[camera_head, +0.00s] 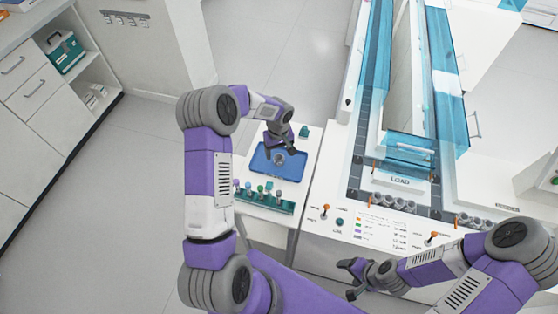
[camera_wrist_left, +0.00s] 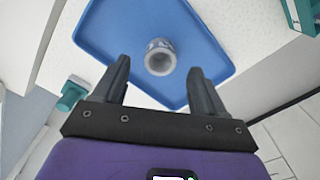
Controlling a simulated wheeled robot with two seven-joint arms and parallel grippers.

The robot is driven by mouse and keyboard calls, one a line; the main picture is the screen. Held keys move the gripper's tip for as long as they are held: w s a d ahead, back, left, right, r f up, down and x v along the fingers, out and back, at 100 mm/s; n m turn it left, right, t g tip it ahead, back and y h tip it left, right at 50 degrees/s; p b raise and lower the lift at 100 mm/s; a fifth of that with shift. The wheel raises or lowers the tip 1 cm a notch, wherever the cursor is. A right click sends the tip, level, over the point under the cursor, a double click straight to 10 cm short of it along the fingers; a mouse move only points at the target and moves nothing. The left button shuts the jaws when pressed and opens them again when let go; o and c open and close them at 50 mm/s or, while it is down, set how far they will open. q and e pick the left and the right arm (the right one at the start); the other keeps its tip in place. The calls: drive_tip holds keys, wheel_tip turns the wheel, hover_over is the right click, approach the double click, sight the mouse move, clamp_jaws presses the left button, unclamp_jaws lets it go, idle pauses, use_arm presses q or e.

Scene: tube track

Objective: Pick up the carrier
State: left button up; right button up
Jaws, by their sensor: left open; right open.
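The carrier (camera_wrist_left: 160,57) is a small grey, round, hollow piece standing in a blue tray (camera_wrist_left: 107,30). In the head view the carrier (camera_head: 279,160) shows near the middle of the tray (camera_head: 259,163), just below my left gripper. My left gripper (camera_head: 281,147) is open over the tray. In the left wrist view its two dark fingers (camera_wrist_left: 158,72) stand apart, with the carrier showing between and slightly beyond the tips; I see no contact. My right gripper (camera_head: 348,279) is open and empty in front of the white machine.
A teal rack (camera_head: 272,202) with several capped tubes stands at the table's near edge. A small teal item (camera_head: 304,132) sits behind the tray. The track machine (camera_head: 335,235) on the right holds several grey carriers (camera_head: 392,203) by the LOAD label.

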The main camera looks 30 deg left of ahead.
use_arm(q)
wheel_tip(320, 180, down, 4)
drive_tip(key=shift+a, duration=0.1)
drive_tip(key=c, duration=0.8)
drive_tip(key=shift+c, duration=0.3)
drive_tip(key=shift+r, duration=0.1)
wheel_tip(320, 180, up, 10)
drive_tip(key=p, duration=0.1)
wheel_tip(320, 180, up, 5)
drive_tip(key=p, duration=0.3)
hover_over(278, 156)
drive_tip(key=shift+s+d, duration=0.25)
drive_tip(key=shift+s, duration=0.05)
